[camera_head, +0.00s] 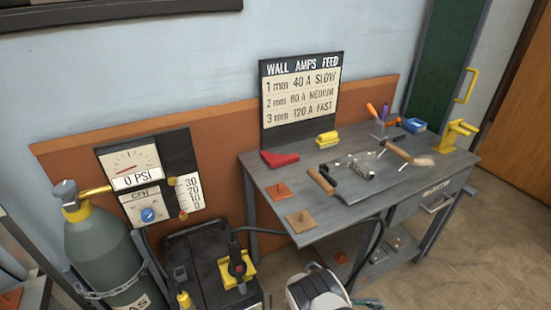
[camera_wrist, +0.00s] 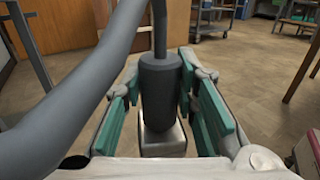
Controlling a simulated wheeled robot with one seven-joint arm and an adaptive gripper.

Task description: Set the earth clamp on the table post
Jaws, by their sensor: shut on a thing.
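My gripper (camera_wrist: 160,80) is shut on a dark grey cylinder, which I take to be the earth clamp's handle (camera_wrist: 160,95). The teal finger pads press on both sides of it. A pale block shows below the cylinder, and a cable rises from its top. The clamp's jaws cannot be made out. In the head view my arm's white and dark end (camera_head: 318,290) is at the bottom, in front of the table and below its top. A yellow post (camera_head: 458,135) stands at the right end of the grey table (camera_head: 350,210); it appears to be the table post.
A dark cable (camera_head: 378,240) loops past the table's front. Tools, a red piece (camera_head: 280,158), copper plates (camera_head: 301,221) and a yellow block (camera_head: 327,139) lie on the table. A gas cylinder (camera_head: 105,250) stands left. Floor right of the table is clear.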

